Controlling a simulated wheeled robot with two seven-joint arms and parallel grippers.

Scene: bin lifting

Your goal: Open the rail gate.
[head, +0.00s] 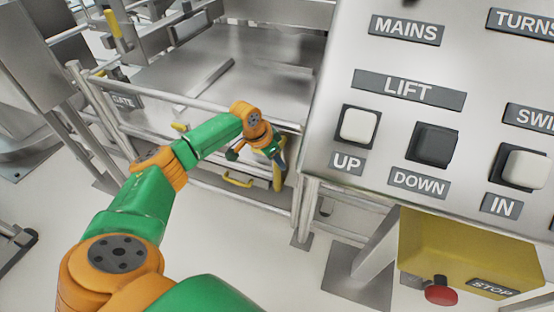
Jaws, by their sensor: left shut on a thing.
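The rail gate (165,97) is a metal tube frame with a GATE plate (122,101) at its left, standing in front of a steel platform. It looks closed across the platform's front. My left gripper (278,158) is at the gate's right end, near the post. It is shut on what looks like a yellow upright handle (278,179) there; the arm's wrist partly hides the grip. My right gripper is out of view.
A control panel (393,125) with MAINS, LIFT, UP and DOWN labels fills the right side. A yellow box with a red stop button (441,291) hangs below it. Another yellow handle (239,181) sits low on the front. The pale floor (225,240) before the gate is clear.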

